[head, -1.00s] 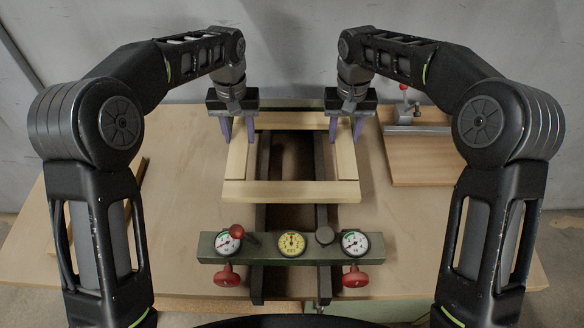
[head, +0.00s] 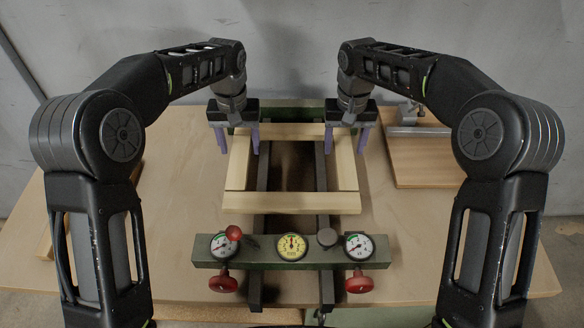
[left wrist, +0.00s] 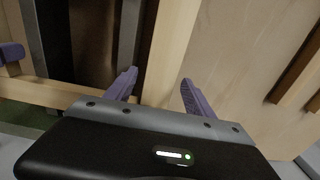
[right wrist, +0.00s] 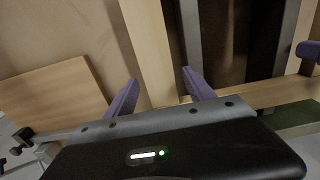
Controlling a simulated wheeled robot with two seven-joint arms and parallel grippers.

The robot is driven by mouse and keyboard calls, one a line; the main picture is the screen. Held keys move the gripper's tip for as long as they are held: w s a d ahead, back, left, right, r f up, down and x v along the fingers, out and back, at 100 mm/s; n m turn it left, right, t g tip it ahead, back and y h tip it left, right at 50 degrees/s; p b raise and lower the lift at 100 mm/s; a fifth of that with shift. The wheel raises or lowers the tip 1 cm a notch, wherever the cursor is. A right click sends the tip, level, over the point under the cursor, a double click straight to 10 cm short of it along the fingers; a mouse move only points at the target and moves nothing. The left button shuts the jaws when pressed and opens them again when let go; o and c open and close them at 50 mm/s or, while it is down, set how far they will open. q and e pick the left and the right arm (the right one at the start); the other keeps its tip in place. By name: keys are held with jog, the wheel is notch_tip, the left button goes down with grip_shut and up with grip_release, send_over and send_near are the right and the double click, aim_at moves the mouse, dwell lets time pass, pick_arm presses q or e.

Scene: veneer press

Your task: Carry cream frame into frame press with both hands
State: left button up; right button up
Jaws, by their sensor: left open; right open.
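The cream frame (head: 290,202) is a rectangle of pale wood lying flat over the two dark rails of the frame press (head: 263,225), behind its green gauge bar (head: 207,251). My left gripper (head: 238,148) is open near the frame's back left corner. In the left wrist view its purple fingers (left wrist: 158,82) stand on either side of the left side piece (left wrist: 167,60). My right gripper (head: 346,148) is open near the back right corner. In the right wrist view its fingers (right wrist: 160,85) stand on either side of the right side piece (right wrist: 148,45). I cannot tell if the fingers touch the wood.
The gauge bar carries three dials and red knobs (head: 358,284) at the front. A brown board (head: 425,165) with a metal clamp bar (head: 420,131) lies at the right. A wooden strip (head: 45,240) lies at the left. A grey wall stands close behind the table.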

pick_arm(q)
notch_tip(320, 180, up, 8)
jog(key=shift+f, duration=0.25)
pick_arm(e)
jog(key=shift+r, duration=0.1)
dwell(0.4)
notch_tip(320, 180, up, 7)
jog(key=shift+r, duration=0.2)
jog(key=shift+f, duration=0.1)
dwell(0.6)
